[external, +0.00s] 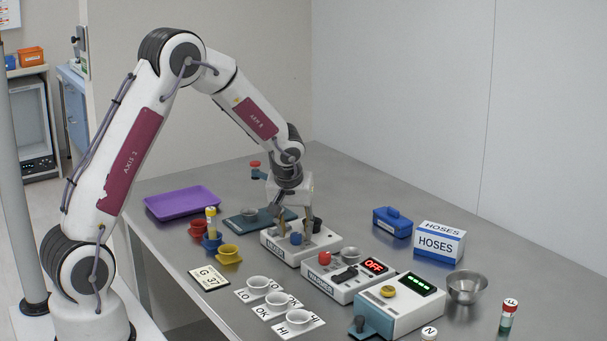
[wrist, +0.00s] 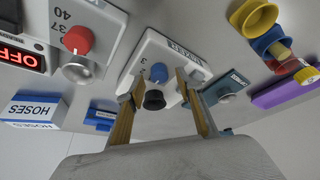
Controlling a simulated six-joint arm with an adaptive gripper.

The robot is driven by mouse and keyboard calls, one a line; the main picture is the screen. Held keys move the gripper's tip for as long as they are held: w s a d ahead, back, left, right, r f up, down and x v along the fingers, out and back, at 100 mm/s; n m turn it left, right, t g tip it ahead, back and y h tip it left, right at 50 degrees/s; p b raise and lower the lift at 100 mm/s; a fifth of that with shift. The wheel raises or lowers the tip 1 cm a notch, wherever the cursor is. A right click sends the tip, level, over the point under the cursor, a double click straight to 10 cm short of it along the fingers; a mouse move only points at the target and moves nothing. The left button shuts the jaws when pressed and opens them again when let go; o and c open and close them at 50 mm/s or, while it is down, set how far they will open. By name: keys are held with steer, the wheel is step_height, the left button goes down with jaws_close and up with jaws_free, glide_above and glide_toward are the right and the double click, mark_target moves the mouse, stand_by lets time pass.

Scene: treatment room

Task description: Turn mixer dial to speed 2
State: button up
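The mixer is a white box (external: 271,246) with a dark label strip, numbers on its top face and a blue dial (external: 296,239). The wrist view shows the blue dial (wrist: 159,72) and a black cup-like part (wrist: 154,99) behind it on the same white box (wrist: 139,57). My gripper (external: 297,229) points down over the mixer. In the wrist view its two tan fingers (wrist: 160,84) stand apart on either side of the dial and black part, with gaps visible, so it is open and empty. The dial's exact setting is too small to read.
Right of the mixer is the warmer (external: 341,281) with a red knob (external: 325,258) and a red OFF display (external: 374,266). A teal device (external: 249,219) stands close on the left. Colored cups (external: 228,255) and a purple tray (external: 182,203) lie farther left.

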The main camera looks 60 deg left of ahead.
steer(key=shift+w+a+f, duration=0.15)
steer(key=shift+f, duration=0.35)
jaws_close()
steer(key=shift+a+m+t+h, duration=0.1)
steer(key=shift+m+t+h, duration=0.45)
steer(key=shift+m, duration=1.55)
steer(key=shift+a+m+h, duration=0.1)
steer(key=shift+m+h, duration=0.95)
steer(key=shift+m, duration=1.35)
jaws_free()
